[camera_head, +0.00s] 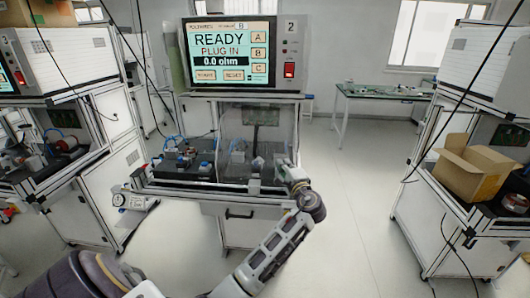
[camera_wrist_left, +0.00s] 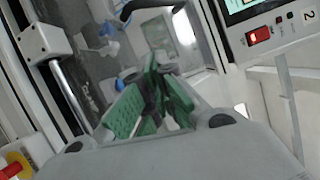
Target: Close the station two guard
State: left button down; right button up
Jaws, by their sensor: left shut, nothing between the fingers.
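Station two (camera_head: 291,27) stands in the middle, with the number 2 beside its screen. Its guard (camera_head: 236,128) looks like a clear panel across the right part of the bay; the left part of the bay looks uncovered. My left gripper (camera_head: 260,164) is at the right front of the bay, close to the panel; whether it touches is unclear. In the left wrist view its green-padded fingers (camera_wrist_left: 152,92) are together and empty. A dark curved bar (camera_wrist_left: 150,7), possibly a handle, shows beyond the fingertips. My right gripper is not in view.
The screen (camera_head: 222,48) reads READY, PLUG IN, 0.0 ohm. Parts on a dark fixture (camera_head: 180,158) sit in the bay's left part. Another station (camera_head: 70,55) stands left. A cardboard box (camera_head: 470,172) sits on a right-hand station. The floor (camera_head: 355,215) between is clear.

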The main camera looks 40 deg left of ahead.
pick_arm(q)
jog(key=shift+w, duration=0.1)
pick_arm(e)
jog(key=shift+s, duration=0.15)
pick_arm(q)
send_near(271, 145)
jog(key=x, duration=0.3)
jog(key=shift+p+x, duration=0.55)
jog(key=shift+x, duration=0.5)
jog(key=shift+s+a+r+p, duration=0.15)
jog(key=shift+s+a+p, duration=0.3)
jog(key=shift+s+a, duration=0.85)
jog(key=shift+a, duration=0.1)
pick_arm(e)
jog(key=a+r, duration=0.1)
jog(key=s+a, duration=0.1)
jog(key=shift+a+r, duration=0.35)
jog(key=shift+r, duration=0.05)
